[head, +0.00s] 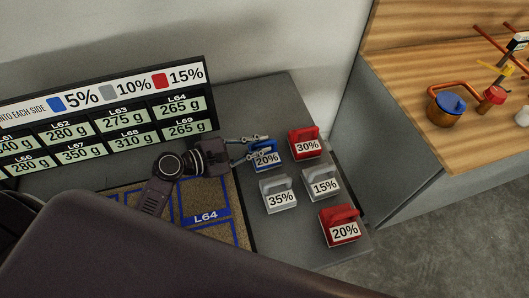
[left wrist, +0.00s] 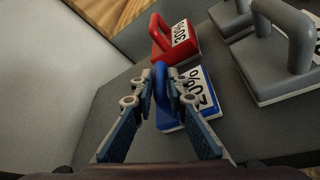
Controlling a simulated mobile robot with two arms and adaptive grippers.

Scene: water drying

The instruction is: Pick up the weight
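The weights stand on a grey table: a blue one marked 20% (head: 267,165), a red 30% (head: 303,144), a grey 35% (head: 278,195), a grey 15% (head: 321,184) and a red 20% (head: 342,228). My left gripper (head: 262,146) is at the blue weight, its fingers apart on either side of the handle. In the left wrist view, the blue weight (left wrist: 171,124) is straight ahead, its handle between the fingertips (left wrist: 161,80). Whether a finger touches the handle is unclear. The weight appears to rest on the table. My right gripper is not in view.
A sign with gram values (head: 110,115) stands at the back left. A brown mat with blue squares (head: 205,197) lies left of the weights. A wooden counter (head: 420,80) with a copper pot (head: 446,108) is at the right, beyond a grey side panel.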

